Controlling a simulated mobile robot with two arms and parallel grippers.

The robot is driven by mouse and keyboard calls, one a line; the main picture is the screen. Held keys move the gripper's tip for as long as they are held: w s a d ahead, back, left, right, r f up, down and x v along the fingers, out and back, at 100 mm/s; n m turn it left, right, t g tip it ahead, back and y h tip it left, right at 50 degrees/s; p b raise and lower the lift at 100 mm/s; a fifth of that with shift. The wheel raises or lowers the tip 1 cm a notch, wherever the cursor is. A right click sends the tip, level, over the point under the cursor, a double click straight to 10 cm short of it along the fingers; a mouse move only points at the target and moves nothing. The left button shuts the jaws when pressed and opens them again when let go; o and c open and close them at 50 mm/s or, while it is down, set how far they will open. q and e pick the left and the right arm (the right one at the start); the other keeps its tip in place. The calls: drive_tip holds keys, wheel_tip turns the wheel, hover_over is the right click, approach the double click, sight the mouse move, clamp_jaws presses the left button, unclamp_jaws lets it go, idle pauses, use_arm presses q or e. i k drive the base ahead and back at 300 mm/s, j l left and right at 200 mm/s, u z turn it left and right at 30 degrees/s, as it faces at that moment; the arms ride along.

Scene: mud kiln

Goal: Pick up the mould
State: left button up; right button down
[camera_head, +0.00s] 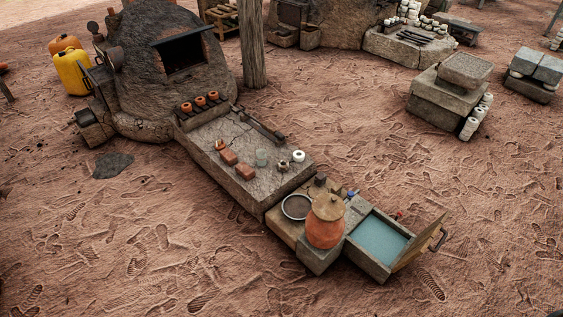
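I cannot tell for sure which thing is the mould. Small items lie on the long stone bench (217,136) in the middle: reddish bricks (245,171), a pale glass-like cup (261,157), a white round piece (298,156) and a dark bar (262,128). Several small orange pots (199,101) stand in a row at its far end. Neither of my grippers shows in the head view.
A mud kiln (150,90) stands behind the bench. At the near end are a lidded clay pot (325,232), a round pan (297,207) and an open box with a blue-green inside (379,240). Stone blocks (440,103) stand at right. Footprinted ground lies open around.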

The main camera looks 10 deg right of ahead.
sight(283, 164)
drive_tip(key=z, duration=0.75)
drive_tip(key=i+j+z, duration=0.2)
drive_tip(key=j+z, duration=0.3)
drive_tip(key=i+j+z, duration=0.1)
drive_tip(key=j+z, duration=0.7)
drive_tip(key=z, duration=0.15)
